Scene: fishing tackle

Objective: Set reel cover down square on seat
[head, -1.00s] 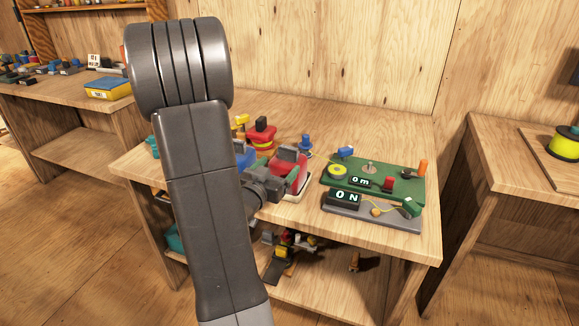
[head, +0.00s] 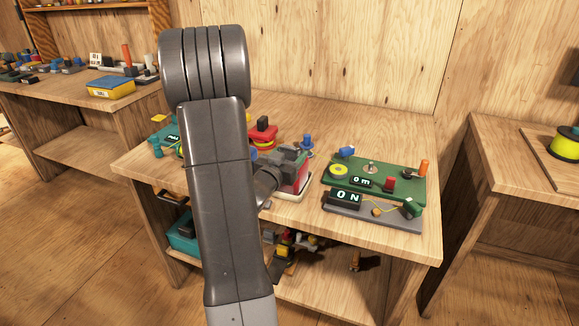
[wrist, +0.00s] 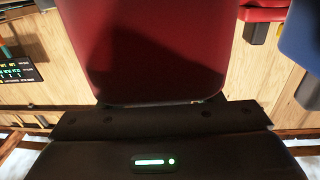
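The reel cover, which I take to be the red box-like piece (head: 302,176), is at the front middle of the bench. It fills the upper middle of the wrist view (wrist: 150,50), close against my gripper's dark body. My gripper (head: 291,156) is over it and appears shut on it, though the wrist view does not show the fingertips. A pale cream-rimmed base (head: 294,198), probably the seat, shows under the cover. My arm hides the left side of both. I cannot tell whether the cover touches the base or sits square.
A green board (head: 395,183) with small parts and a grey board (head: 375,212) marked "ON" are close on the right. A red reel-like piece (head: 262,135) and a blue piece (head: 307,144) stand behind. The bench's back right is clear.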

